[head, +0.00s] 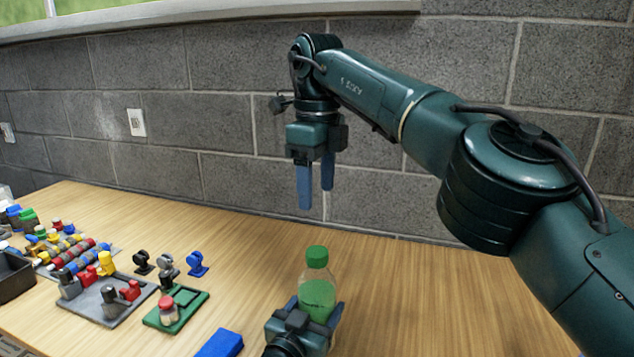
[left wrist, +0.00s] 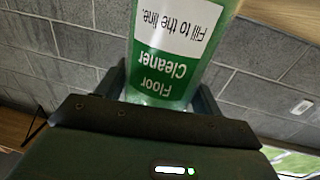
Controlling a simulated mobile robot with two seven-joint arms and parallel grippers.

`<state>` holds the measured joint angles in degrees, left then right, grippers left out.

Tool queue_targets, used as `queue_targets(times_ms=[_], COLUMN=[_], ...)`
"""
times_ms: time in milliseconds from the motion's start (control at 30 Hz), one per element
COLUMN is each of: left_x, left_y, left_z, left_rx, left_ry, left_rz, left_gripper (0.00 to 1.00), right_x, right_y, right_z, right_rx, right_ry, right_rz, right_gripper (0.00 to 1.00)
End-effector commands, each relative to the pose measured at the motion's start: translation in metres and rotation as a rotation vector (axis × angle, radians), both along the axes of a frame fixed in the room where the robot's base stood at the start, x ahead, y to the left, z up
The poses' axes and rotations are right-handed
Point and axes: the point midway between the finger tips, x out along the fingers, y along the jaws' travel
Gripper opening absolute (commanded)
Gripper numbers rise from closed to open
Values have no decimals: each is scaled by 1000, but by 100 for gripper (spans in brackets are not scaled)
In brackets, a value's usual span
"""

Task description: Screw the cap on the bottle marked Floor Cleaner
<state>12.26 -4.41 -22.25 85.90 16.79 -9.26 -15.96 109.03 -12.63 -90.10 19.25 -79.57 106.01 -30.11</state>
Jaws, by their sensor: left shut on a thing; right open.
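The Floor Cleaner bottle (head: 318,292) is clear with green contents and stands upright at the front middle of the table. A green cap (head: 317,257) sits on its top; I cannot tell how tight it is. My left gripper (head: 318,315) is shut around the bottle's lower part. The left wrist view shows the bottle's label (left wrist: 168,65) upside down, reading "Floor Cleaner" and "Fill to the line", between the left gripper's fingers (left wrist: 165,90). My right gripper (head: 317,187) is open and empty, pointing down, above and behind the bottle.
A green tray (head: 190,312) holds a small red-capped jar (head: 168,308). A grey plate (head: 105,312) with red and grey parts, a blue block (head: 220,344) and several small coloured parts lie left. The wooden table (head: 440,290) is clear to the right. A block wall stands behind.

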Motion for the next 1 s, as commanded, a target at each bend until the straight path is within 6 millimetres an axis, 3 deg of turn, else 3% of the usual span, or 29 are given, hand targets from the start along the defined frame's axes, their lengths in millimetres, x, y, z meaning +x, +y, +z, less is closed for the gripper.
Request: queue_targets(times_ms=[33,67,100,367,667,833,1000], left_x=[0,0,0,0,-4,-25,-61], left_y=[0,0,0,0,2,12,29], left_z=[-1,-1,-1,0,-1,-1,-1], left_rx=[0,0,0,0,0,1,2], left_ry=[1,1,1,0,1,2,2], left_rz=[0,0,0,0,0,0,0], left_gripper=[3,69,72,93,93,93,93], right_x=[0,0,0,0,0,0,0], right_y=[0,0,0,0,0,0,0], right_z=[0,0,0,0,0,2,4], right_rx=[0,0,0,0,0,0,0], right_ry=[0,0,0,0,0,0,0], right_rz=[0,0,0,0,0,0,0], right_gripper=[62,62,62,62,62,62,62])
